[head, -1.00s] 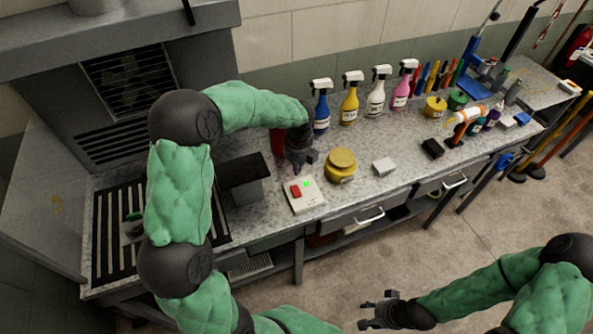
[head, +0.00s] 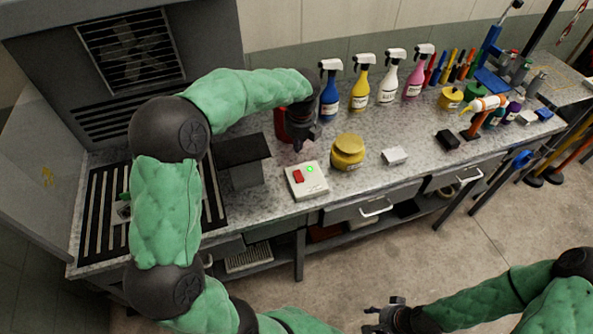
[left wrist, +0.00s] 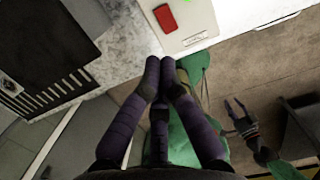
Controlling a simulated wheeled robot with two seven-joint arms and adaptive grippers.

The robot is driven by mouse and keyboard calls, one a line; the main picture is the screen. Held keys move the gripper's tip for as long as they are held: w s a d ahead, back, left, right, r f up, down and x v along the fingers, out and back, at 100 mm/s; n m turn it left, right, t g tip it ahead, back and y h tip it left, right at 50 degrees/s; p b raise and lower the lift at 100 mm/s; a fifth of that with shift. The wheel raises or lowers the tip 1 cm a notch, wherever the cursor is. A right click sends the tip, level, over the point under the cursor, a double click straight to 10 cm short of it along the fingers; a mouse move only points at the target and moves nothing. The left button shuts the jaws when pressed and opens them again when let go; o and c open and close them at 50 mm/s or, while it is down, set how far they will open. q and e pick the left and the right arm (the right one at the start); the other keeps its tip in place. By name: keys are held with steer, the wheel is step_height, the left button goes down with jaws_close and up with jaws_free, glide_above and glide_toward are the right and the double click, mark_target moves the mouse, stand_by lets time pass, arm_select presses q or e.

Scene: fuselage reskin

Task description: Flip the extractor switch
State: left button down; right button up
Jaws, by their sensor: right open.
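The extractor switch is a white box (head: 307,181) with a red rocker (head: 299,176) and a lit green lamp (head: 310,169), near the bench's front edge. In the left wrist view the red rocker (left wrist: 165,17) is at the top, just beyond my fingertips, with part of the white box (left wrist: 200,25). My left gripper (head: 302,145) is above and behind the box in the head view, apart from it. Its fingers (left wrist: 160,68) are drawn together with nothing seen between them. My right gripper (head: 378,318) is open and empty, low in front of the bench.
A yellow jar (head: 348,152) stands right of the box, and a dark-topped block (head: 243,160) left of it. A red object (head: 281,126) is partly hidden behind my left gripper. Spray bottles (head: 360,85) line the back. The extractor hood (head: 125,50) and slotted grille (head: 105,225) are at left.

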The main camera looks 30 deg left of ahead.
mark_target(295, 173)
arm_select(q)
steer(key=f+b, duration=0.1)
steer(key=f, duration=0.3)
steer(key=a+f+b, duration=0.1)
steer(key=f, duration=0.4)
steer(key=w+f, duration=0.1)
steer(key=f, duration=0.4)
steer(key=shift+w+a+b, duration=0.1)
steer(key=shift+a+b, duration=0.15)
steer(key=shift+b, duration=0.15)
